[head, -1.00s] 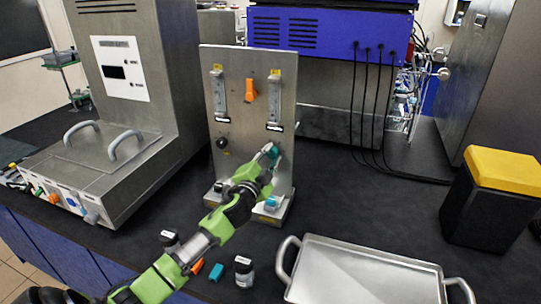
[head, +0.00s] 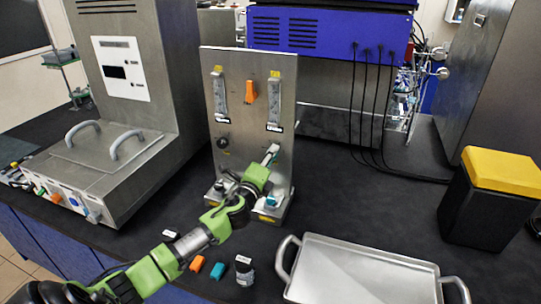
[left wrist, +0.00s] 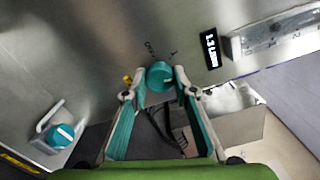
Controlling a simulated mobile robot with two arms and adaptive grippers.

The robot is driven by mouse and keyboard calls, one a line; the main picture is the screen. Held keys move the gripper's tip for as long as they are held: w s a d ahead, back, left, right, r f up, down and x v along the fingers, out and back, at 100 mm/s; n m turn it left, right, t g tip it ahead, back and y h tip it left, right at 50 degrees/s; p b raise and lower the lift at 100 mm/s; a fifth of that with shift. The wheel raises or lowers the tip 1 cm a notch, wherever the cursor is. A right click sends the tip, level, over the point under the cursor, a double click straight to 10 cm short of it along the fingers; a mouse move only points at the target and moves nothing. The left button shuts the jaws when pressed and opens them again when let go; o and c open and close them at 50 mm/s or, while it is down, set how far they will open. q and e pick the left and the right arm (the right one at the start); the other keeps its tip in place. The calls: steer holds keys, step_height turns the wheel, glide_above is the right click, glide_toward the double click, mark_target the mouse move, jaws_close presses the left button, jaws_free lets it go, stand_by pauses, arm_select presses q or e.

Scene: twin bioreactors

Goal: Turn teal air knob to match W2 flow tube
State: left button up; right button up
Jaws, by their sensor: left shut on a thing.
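The teal air knob (left wrist: 160,76) sits on the metal panel (head: 240,130) and shows between my left fingertips in the left wrist view. My left gripper (head: 270,154) reaches the panel's lower right and is shut on the knob. In the head view the gripper hides the knob. The right flow tube (head: 274,113) stands above the gripper, under a yellow tag. It shows partly in the left wrist view (left wrist: 275,32), beside a black label. The left flow tube (head: 221,100) has its own tag. My right gripper is out of view.
A black knob (head: 222,143) and an orange piece (head: 249,91) are on the panel. A teal fitting (left wrist: 62,134) sits low beside it.

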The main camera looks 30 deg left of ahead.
arm_select(q)
steer(key=shift+m+p, duration=0.5)
steer(key=shift+m, duration=1.6)
steer(key=o, duration=1.1)
steer(key=shift+f, duration=0.1)
steer(key=v, duration=1.2)
